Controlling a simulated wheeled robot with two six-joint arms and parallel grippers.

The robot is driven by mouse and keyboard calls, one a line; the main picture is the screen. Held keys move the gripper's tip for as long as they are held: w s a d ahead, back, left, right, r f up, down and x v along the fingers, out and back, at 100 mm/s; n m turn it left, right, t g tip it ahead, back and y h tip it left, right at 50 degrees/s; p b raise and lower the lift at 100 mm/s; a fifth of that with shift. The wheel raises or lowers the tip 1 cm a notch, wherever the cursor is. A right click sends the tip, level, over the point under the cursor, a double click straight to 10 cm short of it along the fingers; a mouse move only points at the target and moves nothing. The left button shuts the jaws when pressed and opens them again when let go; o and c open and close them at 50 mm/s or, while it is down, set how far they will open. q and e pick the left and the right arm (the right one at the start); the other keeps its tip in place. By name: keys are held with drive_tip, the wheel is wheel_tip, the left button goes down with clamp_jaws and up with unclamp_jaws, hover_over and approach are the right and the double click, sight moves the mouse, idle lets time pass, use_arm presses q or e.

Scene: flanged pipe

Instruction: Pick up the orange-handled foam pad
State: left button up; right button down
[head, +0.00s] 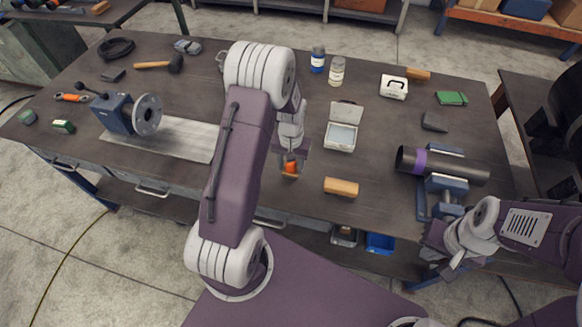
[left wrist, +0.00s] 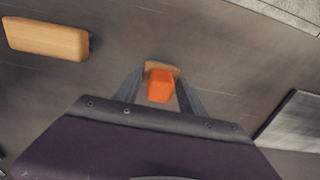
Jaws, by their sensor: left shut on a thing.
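The orange-handled foam pad (head: 290,169) is at the middle of the table's near part, with a tan pad under an orange handle. My left gripper (head: 290,161) is above it, shut on the orange handle. In the left wrist view the handle (left wrist: 160,87) sits between the two fingers, with the tan pad edge showing behind it. I cannot tell whether the pad touches the table. My right gripper (head: 452,259) is at the right near edge, beside the blue vise; its finger opening is not clear.
A tan block (head: 341,187) lies just right of the pad. An open white case (head: 341,130) is behind it. A dark pipe with a purple band (head: 442,166) rests on a blue vise (head: 446,190) at the right. A flanged fixture (head: 125,113) and grey sheet (head: 180,138) are left.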

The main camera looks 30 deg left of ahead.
use_arm(q)
drive_tip(key=r, duration=0.2)
drive_tip(key=w+a+r, duration=0.1)
drive_tip(key=r, duration=0.1)
drive_tip(key=w+a+r+b, duration=0.1)
drive_tip(key=w+a+r, duration=0.5)
drive_tip(key=w+a, duration=0.1)
drive_tip(key=shift+w+r, duration=0.15)
drive_tip(key=shift+w, duration=0.15)
drive_tip(key=o, duration=0.4)
drive_tip(key=shift+c, duration=1)
